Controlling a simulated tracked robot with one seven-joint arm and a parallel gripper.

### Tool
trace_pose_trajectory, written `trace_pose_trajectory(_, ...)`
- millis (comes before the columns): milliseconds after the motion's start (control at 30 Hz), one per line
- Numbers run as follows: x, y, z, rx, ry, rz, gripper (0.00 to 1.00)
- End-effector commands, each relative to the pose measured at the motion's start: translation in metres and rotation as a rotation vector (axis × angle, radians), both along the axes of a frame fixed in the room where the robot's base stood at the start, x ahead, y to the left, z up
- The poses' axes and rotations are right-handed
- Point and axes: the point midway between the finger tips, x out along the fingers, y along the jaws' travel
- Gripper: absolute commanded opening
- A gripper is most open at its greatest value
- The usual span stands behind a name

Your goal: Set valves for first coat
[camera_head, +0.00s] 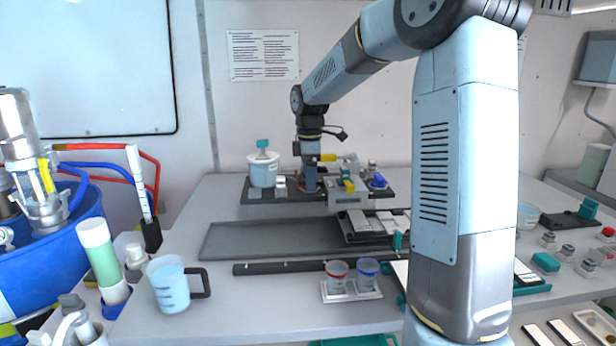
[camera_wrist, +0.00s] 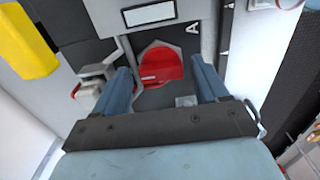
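The proportioner unit (camera_head: 345,195) stands at the back of the table on a dark base, with a yellow handle (camera_head: 348,186) and a blue knob (camera_head: 378,181) on its right part. My gripper (camera_head: 309,184) points down at the unit's left part. In the wrist view, my gripper (camera_wrist: 161,72) is open, with one blue finger on each side of a red valve part (camera_wrist: 161,64). A letter "A" is marked just right of the red part. I cannot tell whether the fingers touch it. A yellow part (camera_wrist: 26,42) shows at the upper left.
A white tub (camera_head: 264,172) with a teal knob stands left of the unit. A blue drum (camera_head: 55,260) stands far left.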

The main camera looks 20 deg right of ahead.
Motion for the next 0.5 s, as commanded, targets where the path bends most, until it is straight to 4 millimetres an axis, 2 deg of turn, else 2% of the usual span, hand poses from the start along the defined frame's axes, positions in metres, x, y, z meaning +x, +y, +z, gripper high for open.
trace_pose_trajectory(67,0.0000,-0.0001,0.0001,0.000,0.000,0.000,0.65)
trace_pose_trajectory(500,0.0005,-0.0002,0.0006,0.000,-0.002,0.000,0.23)
